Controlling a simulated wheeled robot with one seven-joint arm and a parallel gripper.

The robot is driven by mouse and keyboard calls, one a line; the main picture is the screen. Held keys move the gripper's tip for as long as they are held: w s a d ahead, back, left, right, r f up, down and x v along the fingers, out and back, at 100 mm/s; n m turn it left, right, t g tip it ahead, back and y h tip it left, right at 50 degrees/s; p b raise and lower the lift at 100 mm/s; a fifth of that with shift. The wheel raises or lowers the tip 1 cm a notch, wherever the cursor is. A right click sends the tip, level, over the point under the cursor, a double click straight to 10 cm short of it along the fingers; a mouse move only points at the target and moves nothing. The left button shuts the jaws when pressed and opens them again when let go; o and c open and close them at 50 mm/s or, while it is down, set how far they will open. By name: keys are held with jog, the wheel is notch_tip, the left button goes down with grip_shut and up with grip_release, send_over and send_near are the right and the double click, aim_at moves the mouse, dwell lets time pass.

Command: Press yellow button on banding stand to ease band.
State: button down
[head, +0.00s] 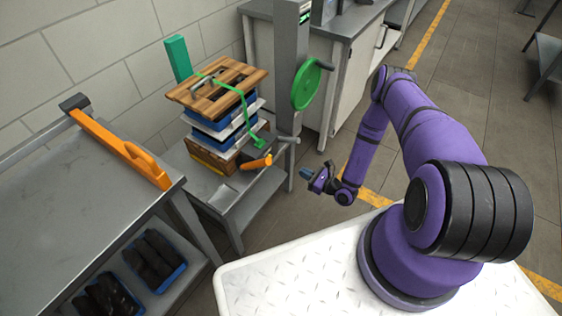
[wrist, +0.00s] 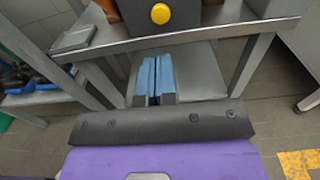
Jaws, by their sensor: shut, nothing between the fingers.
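The yellow button (wrist: 160,13) is a round disc on a dark box (wrist: 180,18) at the top of the wrist view, above the front edge of the grey stand (wrist: 190,33). In the head view the stand's table (head: 240,196) carries a banded stack, and I cannot make out the button there. My gripper (head: 305,172) is in the air to the right of the stand. In the wrist view its blue fingers (wrist: 156,62) are shut together and empty, apart from the button and below it in the picture. A green band (head: 247,115) runs over the stack.
The stack has a wooden top board (head: 215,84) and blue trays (head: 220,130). A grey post with a green wheel (head: 306,84) rises beside it. An orange lever (head: 257,161) sticks out in front. A metal bench (head: 70,205) with an orange bar (head: 120,150) stands at left.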

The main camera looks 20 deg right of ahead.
aim_at(271, 156)
jog(key=x, duration=1.4)
